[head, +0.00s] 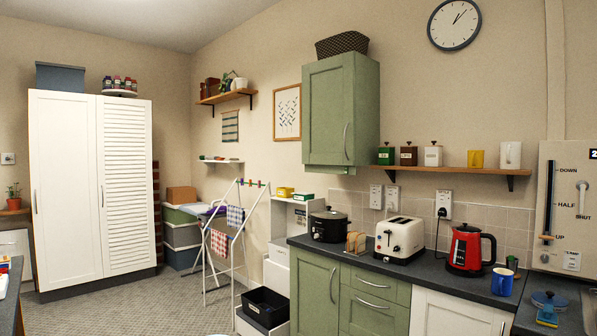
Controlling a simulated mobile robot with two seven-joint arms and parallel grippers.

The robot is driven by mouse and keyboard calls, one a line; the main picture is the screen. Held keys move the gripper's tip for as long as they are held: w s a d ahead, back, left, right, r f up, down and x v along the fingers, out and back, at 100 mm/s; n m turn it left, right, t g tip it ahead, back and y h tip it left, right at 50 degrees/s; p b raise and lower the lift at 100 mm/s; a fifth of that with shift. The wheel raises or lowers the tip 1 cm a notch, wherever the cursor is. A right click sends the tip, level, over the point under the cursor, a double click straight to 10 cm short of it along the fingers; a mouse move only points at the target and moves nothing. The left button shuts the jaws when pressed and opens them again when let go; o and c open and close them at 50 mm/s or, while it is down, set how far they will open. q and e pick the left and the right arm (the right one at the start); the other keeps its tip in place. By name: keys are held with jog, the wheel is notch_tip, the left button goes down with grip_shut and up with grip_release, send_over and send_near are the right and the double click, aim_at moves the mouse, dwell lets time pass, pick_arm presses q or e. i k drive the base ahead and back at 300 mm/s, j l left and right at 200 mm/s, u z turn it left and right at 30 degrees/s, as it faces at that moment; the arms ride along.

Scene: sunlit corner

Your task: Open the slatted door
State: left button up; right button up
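The slatted door (127,185) is the right-hand door of a tall white cupboard against the far left wall. It looks shut, flush with the plain door (65,150) to its left. A slim vertical handle (102,197) sits at the slatted door's left edge, about mid-height. Another handle (35,201) is at the plain door's left edge. The inside of the cupboard is hidden. Neither of my grippers shows in the head view.
Carpeted floor (150,305) lies clear before the cupboard. A drying rack (225,240) with cloths and stacked storage boxes (183,240) stand to its right. A worktop (400,268) with kitchen appliances runs along the right. A surface edge (12,290) shows at bottom left.

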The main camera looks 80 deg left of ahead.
aim_at(124, 126)
jog(key=u, duration=3.7)
jog(key=i+l+z, duration=0.4)
jog(key=i, duration=0.35)
jog(key=i+l+z, duration=0.15)
jog(key=i, duration=0.25)
jog(key=i+u, duration=0.25)
jog(key=i, duration=0.4)
jog(key=i+l+u, duration=0.3)
jog(key=i, duration=0.3)
jog(key=i+u, duration=0.45)
jog(key=i, duration=2.3)
